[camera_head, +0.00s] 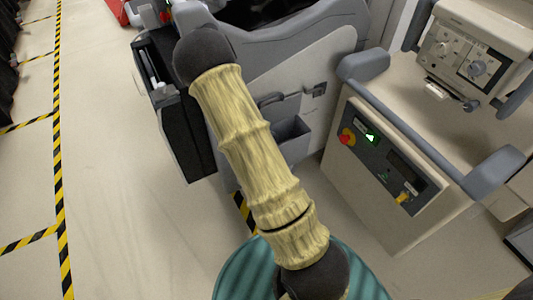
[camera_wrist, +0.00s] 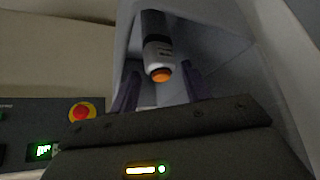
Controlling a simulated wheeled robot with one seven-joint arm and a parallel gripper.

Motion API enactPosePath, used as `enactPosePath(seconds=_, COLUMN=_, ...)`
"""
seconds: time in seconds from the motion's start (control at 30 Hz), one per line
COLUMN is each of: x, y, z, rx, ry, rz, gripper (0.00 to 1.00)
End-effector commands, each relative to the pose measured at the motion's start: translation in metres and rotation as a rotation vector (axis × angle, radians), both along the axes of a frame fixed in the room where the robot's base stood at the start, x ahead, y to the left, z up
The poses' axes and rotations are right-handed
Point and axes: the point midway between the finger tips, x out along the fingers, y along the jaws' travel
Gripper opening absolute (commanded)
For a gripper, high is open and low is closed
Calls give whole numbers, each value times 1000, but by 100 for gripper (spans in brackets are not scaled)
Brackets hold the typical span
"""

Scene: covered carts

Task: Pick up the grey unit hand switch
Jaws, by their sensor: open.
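A hand switch with a dark upper part, a light grey lower body and an orange button at its end (camera_wrist: 159,54) shows in the upper middle of the wrist view. It hangs within a grey recess, its button end towards me. My gripper (camera_wrist: 157,90) is open, with one dark purple finger on each side below the switch. The switch appears in line with the gap between them; I cannot tell how far beyond the fingertips it is. In the head view I cannot make out the switch or my gripper; my arm crosses the middle of that view.
The grey unit (camera_head: 318,62) has an open bin (camera_head: 291,141) on its side. Beside it on the right stands a beige cart (camera_head: 362,190) with a red button (camera_head: 347,137) and a green display (camera_head: 370,138). Open floor (camera_head: 125,200) lies to the left.

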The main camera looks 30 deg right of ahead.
Motion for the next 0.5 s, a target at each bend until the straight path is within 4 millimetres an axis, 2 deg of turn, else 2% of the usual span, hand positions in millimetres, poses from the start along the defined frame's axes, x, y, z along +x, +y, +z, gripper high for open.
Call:
enactPosePath(seconds=0.03, x=3, y=-3, z=-9, rx=0, ry=0, rz=0, gripper=47)
enactPosePath(seconds=0.1, x=4, y=-6, z=-13, rx=0, ry=1, rz=-1, gripper=47)
enactPosePath(seconds=0.5, x=5, y=-6, z=-13, rx=0, ry=0, rz=2, gripper=47)
